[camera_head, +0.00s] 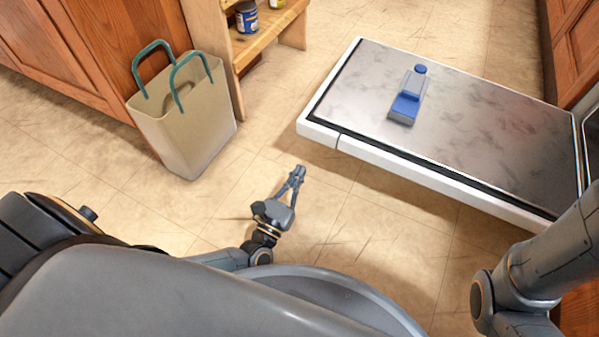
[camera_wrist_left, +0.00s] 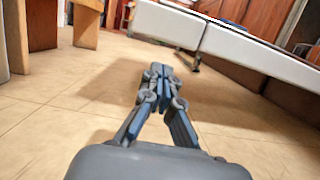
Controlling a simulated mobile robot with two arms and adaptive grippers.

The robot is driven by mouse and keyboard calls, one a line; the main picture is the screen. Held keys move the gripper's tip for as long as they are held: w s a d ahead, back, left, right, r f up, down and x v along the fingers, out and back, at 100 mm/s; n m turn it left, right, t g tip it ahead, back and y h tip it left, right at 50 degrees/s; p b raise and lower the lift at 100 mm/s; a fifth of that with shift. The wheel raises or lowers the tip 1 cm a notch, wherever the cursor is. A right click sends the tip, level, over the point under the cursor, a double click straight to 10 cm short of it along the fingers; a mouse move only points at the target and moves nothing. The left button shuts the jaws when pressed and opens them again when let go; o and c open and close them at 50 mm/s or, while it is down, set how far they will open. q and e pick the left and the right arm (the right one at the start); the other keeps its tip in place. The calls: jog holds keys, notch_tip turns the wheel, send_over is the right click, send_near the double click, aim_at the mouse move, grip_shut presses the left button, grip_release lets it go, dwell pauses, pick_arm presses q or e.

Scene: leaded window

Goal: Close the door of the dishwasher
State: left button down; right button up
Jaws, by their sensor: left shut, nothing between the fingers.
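The dishwasher door (camera_head: 470,128) lies open and about level, with a steel inner face and a white outer edge. Its hinge side is at the right of the head view. The white edge of the door (camera_wrist_left: 225,45) also crosses the top of the left wrist view. My left gripper (camera_head: 299,170) is shut and empty, low over the floor, just in front of the door's near left corner and apart from it. Its closed fingers (camera_wrist_left: 158,72) also show in the left wrist view. My right arm enters at the right of the head view, but its gripper is not in view.
A blue-and-grey bottle-like object (camera_head: 408,96) lies on the door. A beige bag (camera_head: 190,125) with teal handles stands on the left. A wooden shelf (camera_head: 262,45) holding cans stands behind it. Tiled floor (camera_head: 345,235) between my base and the door is clear.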

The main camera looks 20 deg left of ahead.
pick_arm(q)
jog(key=b+x, duration=0.2)
jog(key=x, duration=0.5)
